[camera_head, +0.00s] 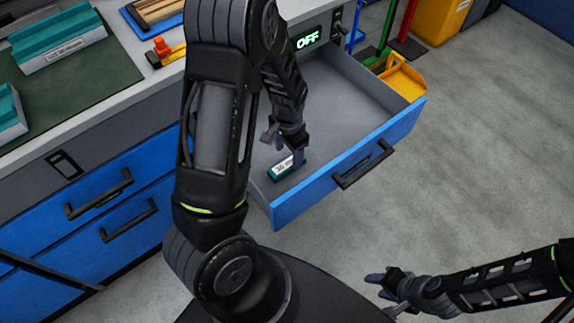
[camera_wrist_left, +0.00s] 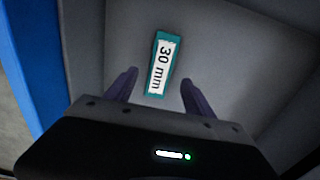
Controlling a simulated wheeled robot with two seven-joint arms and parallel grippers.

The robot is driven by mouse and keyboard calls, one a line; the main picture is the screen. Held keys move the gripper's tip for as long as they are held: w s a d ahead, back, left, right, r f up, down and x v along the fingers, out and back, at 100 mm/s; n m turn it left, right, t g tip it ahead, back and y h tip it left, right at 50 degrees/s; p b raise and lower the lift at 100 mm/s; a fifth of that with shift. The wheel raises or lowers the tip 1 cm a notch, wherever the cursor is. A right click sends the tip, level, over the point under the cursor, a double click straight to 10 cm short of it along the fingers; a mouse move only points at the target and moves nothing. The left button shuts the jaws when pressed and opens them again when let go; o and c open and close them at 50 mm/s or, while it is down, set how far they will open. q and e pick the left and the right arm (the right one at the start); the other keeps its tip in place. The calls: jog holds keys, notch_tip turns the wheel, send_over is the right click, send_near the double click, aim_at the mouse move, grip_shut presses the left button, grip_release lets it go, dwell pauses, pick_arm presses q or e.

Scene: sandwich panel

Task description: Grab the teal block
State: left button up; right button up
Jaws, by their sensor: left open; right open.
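The teal block (camera_head: 287,168) lies in the open drawer (camera_head: 345,160), near the drawer's front left corner. It has a white label, and in the left wrist view the teal block (camera_wrist_left: 160,64) reads "30 mm". My left gripper (camera_head: 285,146) reaches down into the drawer just above the block. In the left wrist view my left gripper (camera_wrist_left: 158,90) is open, with one finger on each side of the block's near end and gaps between. My right gripper (camera_head: 383,287) is open and empty over the floor at the lower right.
The drawer's blue front (camera_head: 350,165) and grey walls surround the block. The worktop (camera_head: 110,85) at upper left holds a green mat (camera_head: 75,95) with teal pieces (camera_head: 60,45). The floor at right is clear.

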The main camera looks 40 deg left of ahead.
aim_at(288, 163)
pick_arm(q)
notch_tip(288, 163, down, 4)
jog(key=shift+f, duration=0.15)
dwell(0.6)
grip_shut()
dwell(0.5)
